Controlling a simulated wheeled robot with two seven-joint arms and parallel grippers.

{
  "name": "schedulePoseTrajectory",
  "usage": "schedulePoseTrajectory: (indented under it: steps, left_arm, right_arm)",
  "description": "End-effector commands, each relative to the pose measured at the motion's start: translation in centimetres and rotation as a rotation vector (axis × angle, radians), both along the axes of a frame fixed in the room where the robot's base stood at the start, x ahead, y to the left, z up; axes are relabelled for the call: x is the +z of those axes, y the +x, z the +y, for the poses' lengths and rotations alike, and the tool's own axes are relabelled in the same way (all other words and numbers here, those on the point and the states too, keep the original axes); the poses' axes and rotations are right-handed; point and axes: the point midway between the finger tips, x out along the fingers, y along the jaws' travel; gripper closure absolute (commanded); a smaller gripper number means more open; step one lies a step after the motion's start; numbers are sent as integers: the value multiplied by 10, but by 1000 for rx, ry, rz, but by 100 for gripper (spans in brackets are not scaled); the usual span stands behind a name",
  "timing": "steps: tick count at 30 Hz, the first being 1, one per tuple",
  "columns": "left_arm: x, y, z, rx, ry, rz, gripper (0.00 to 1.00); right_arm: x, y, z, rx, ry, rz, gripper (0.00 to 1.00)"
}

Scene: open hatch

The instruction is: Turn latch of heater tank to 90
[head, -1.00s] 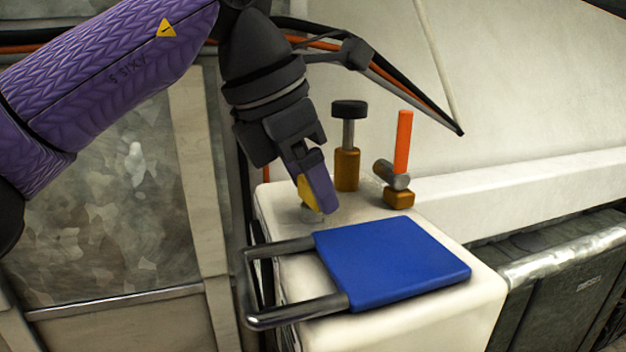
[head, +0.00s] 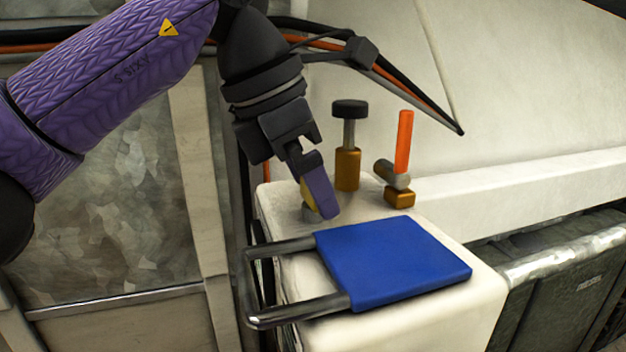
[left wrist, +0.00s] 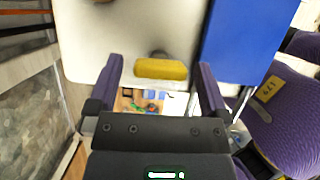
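The heater tank is the white box (head: 440,318) in the lower middle of the head view; its pale top also shows in the left wrist view (left wrist: 120,38). The latch (head: 309,197) is a yellow block on a small grey base at the tank's back left, mostly hidden behind a finger in the head view. In the left wrist view the yellow latch (left wrist: 161,69) lies crosswise between the two purple fingers. My left gripper (head: 320,205) is open around it, with small gaps visible at both sides. My right gripper is not in view.
A blue panel (head: 390,262) with a metal loop handle (head: 300,318) lies on the tank top, close to the gripper. A black-topped brass valve (head: 347,168) and an orange-handled valve (head: 402,150) stand behind. A pale wall rises at the back.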

Motion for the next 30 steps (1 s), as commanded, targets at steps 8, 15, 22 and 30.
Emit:
schedulePoseTrajectory:
  steps: [8, 15, 22, 30]
  left_arm:
    - [0, 0, 0, 0, 0, 1, 0]
    - [19, -2, 7, 1, -1, -1, 0]
    - [43, -6, 16, 1, -1, 0, 0]
    - [71, -9, 27, 1, -1, -1, 0]
  right_arm:
    - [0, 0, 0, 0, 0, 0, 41]
    - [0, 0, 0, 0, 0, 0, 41]
    - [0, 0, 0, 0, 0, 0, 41]
    - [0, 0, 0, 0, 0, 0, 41]
